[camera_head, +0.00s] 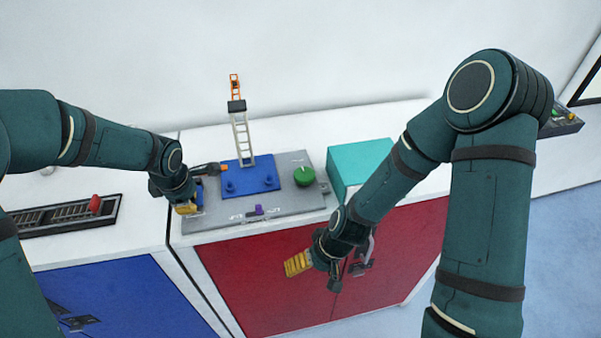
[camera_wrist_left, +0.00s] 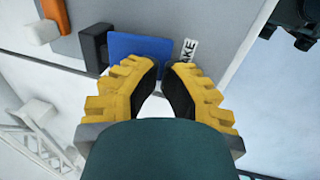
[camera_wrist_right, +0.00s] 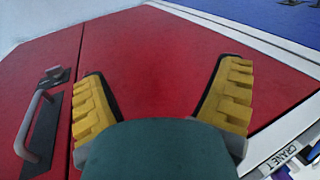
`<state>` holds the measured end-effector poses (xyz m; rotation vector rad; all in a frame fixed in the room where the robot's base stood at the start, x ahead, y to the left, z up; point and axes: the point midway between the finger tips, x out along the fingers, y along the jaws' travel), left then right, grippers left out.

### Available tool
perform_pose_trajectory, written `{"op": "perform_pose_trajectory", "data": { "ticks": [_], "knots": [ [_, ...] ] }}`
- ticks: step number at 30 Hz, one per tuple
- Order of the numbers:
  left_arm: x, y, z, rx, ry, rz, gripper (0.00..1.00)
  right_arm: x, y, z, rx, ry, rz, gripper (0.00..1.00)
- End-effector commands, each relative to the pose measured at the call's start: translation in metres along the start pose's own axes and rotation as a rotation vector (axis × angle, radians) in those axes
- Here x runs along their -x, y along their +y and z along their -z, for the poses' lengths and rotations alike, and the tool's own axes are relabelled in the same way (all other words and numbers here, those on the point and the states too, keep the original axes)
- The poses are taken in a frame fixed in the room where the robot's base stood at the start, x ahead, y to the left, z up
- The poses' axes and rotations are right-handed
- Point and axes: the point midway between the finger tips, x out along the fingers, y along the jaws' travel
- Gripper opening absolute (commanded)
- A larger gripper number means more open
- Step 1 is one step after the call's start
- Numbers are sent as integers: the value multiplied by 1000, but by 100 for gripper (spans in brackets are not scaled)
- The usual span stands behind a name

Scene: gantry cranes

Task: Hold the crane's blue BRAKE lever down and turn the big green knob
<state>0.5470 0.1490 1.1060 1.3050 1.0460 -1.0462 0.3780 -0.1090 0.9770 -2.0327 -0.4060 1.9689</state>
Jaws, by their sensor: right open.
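The grey crane panel (camera_head: 222,213) sits on a white-topped cabinet. The big green knob (camera_head: 305,176) is on its right part. My left gripper (camera_head: 187,208) is at the panel's left front corner, pointing down. In the left wrist view its yellow fingers (camera_wrist_left: 167,66) are close together, tips at the edge of the blue BRAKE lever (camera_wrist_left: 140,48) beside a partly hidden label (camera_wrist_left: 188,50). Whether they touch or press the lever cannot be told. My right gripper (camera_head: 298,264) is open and empty before the red cabinet doors (camera_wrist_right: 150,60), below the panel and away from the knob.
A small crane tower (camera_head: 241,135) stands on a blue plate (camera_head: 250,183) between lever and knob. A purple slider (camera_head: 258,211) is at the panel's front. A teal box (camera_head: 358,162) stands right of the knob.

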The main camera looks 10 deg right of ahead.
Motion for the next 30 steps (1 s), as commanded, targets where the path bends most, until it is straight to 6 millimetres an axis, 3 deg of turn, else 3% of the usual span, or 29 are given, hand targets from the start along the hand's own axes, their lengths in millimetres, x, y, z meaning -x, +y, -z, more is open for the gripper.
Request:
{"op": "perform_pose_trajectory", "data": {
  "ticks": [11,18,23,30],
  "knots": [
    [0,0,0,0,1,1,0,85,-62,25,331,-111,267,89],
    [0,0,0,0,1,2,0,124,-89,58,969,-151,311,89],
    [0,0,0,0,1,2,0,145,-90,90,1418,-197,241,89],
    [0,0,0,0,1,1,0,191,-82,151,2000,-325,44,89]
  ]
}}
